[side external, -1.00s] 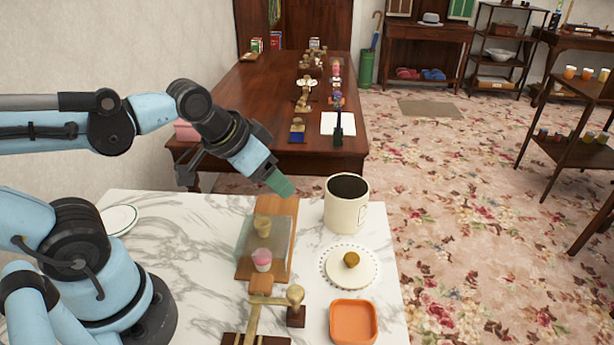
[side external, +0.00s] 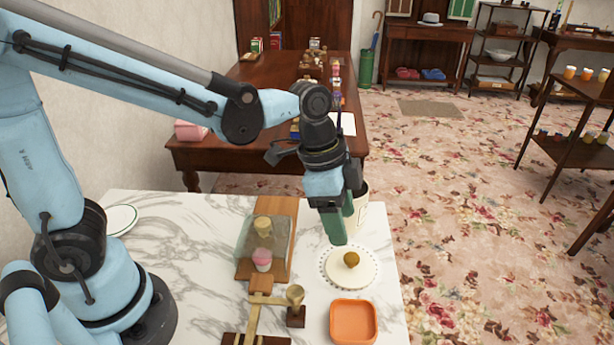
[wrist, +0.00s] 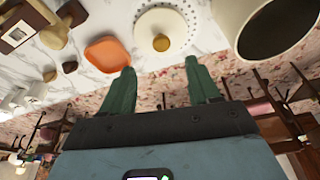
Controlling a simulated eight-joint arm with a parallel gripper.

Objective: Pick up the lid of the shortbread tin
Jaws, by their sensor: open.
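The lid, a round cream disc (side external: 338,274) with a brown knob (side external: 351,259), lies on a white lacy doily (side external: 325,260) on the marble table. It also shows in the wrist view (wrist: 147,23), just beyond the fingers. The open tin, a cream cylinder (side external: 361,206), stands behind it, largely hidden by my gripper. Its dark inside (wrist: 280,25) shows at the upper right of the wrist view. My gripper (side external: 336,240) has green fingers pointing down above the back left of the lid. In the wrist view my gripper (wrist: 163,86) is open and empty, its fingers well apart.
An orange square dish (side external: 353,322) sits in front of the doily. A brass balance (side external: 258,315) and a wooden board (side external: 280,207) with a glass cover and small cakes stand to the left.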

